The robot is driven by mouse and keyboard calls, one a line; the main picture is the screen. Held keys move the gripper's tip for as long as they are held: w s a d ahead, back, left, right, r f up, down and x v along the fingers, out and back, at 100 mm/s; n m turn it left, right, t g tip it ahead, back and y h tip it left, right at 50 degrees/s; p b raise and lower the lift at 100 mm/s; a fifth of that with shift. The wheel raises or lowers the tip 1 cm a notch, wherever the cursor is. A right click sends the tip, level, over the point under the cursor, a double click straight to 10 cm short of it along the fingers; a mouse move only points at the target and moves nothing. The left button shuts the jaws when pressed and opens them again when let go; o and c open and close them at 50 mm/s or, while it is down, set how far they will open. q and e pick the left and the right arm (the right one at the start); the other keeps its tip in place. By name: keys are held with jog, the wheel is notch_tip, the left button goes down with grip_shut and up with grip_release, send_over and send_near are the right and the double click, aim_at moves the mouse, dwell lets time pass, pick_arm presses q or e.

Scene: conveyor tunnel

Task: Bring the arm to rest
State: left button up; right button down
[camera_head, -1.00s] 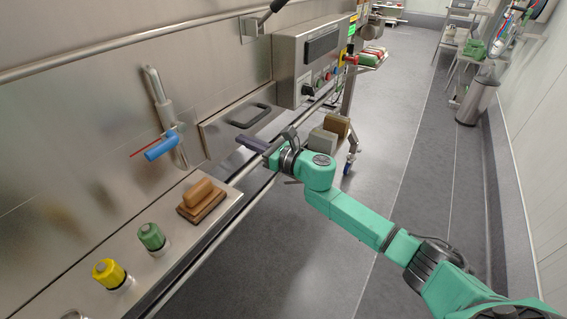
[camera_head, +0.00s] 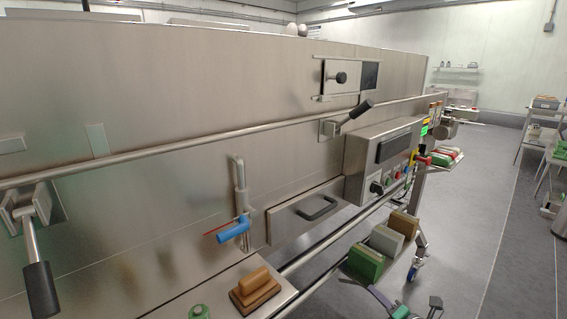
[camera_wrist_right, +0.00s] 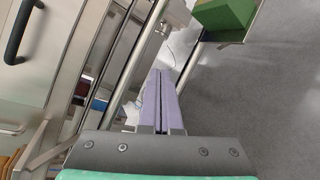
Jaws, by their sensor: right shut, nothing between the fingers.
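My right gripper (camera_head: 375,294) shows at the bottom edge of the head view, with its purple fingers and a bit of green arm. Most of that arm is cut off by the frame. In the right wrist view the two purple fingers (camera_wrist_right: 161,85) lie together, shut with nothing between them. The gripper is in front of the machine's lower shelf, near a green block (camera_head: 365,263). That green block also shows at the top of the right wrist view (camera_wrist_right: 224,12). My left gripper is not in view.
A steel machine carries a control box (camera_head: 382,155), a blue-handled valve (camera_head: 234,230), a black-handled panel (camera_head: 290,222) and a wooden-handled block (camera_head: 256,290). A grey block (camera_head: 387,239) and a brown block (camera_head: 404,224) sit beside the green one. Open floor (camera_head: 480,220) lies to the right.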

jog(key=s+d+f+m+g+h+p, duration=0.2)
jog(key=s+f+m+g, duration=0.1)
jog(key=s+f+m, duration=0.65)
jog(key=s+d+f+m+g+h+p, duration=0.15)
jog(key=s+d+f+m+g, duration=0.35)
jog(key=s+f, duration=0.8)
pick_arm(q)
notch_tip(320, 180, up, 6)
jog(key=p, duration=0.2)
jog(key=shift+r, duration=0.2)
pick_arm(e)
jog(key=s+a+f+m+g, duration=0.1)
jog(key=s+a+f+m, duration=0.1)
jog(key=s, duration=0.6)
jog(key=s+a+f+m+g, duration=0.2)
jog(key=s+a+f+m, duration=0.1)
jog(key=s+f, duration=0.3)
jog(key=s+a+f+m+g, duration=0.2)
jog(key=s+m, duration=0.3)
jog(key=s, duration=0.4)
jog(key=shift+s+a+f, duration=0.35)
jog(key=shift+a+f, duration=0.4)
jog(key=shift+f, duration=0.15)
